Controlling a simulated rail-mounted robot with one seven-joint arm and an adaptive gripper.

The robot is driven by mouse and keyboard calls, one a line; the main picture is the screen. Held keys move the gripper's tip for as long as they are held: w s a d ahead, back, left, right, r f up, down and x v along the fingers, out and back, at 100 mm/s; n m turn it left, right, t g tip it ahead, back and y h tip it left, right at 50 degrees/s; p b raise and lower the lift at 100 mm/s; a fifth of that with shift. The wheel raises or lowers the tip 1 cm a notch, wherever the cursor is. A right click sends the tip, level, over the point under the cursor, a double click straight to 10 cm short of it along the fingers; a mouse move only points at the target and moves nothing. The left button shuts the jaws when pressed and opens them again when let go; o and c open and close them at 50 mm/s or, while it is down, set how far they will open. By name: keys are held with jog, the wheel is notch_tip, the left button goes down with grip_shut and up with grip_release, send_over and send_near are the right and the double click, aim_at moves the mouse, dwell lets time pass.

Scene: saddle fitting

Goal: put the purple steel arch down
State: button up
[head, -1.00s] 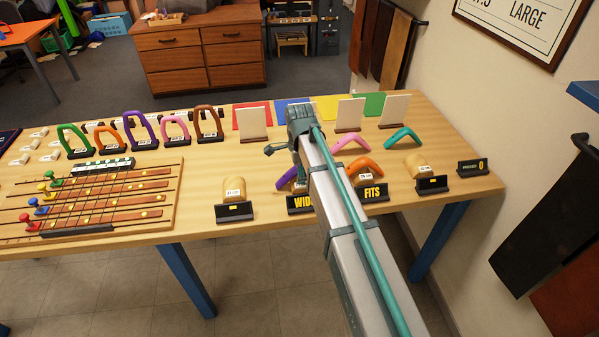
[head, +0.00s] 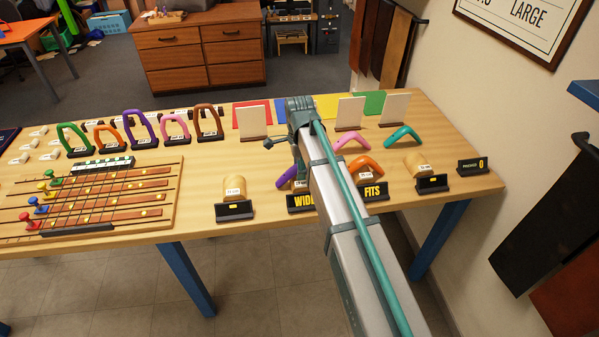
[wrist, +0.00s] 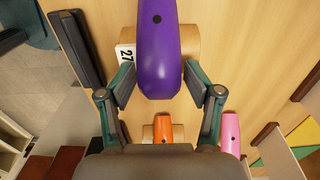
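The purple steel arch (wrist: 159,50) fills the top middle of the wrist view, over a pale wooden block (wrist: 189,45) with a label partly reading 27. In the head view part of the purple arch (head: 287,177) shows left of my arm, behind the WIDE sign. My gripper (wrist: 160,70) is above the block. Its fingers stand either side of the arch's near part, seemingly with a thin gap each side. My arm hides the gripper's fingertips and much of the block in the head view.
An orange arch (head: 364,166) sits on the block to the right, behind the FITS sign (head: 373,191). Pink (head: 352,139) and teal (head: 404,136) arches lie behind. A bare block (head: 235,188) stands left. Several arches stand in a row at the far left.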

notch_tip(320, 180, up, 11)
jog(key=b, duration=0.2)
dwell(0.6)
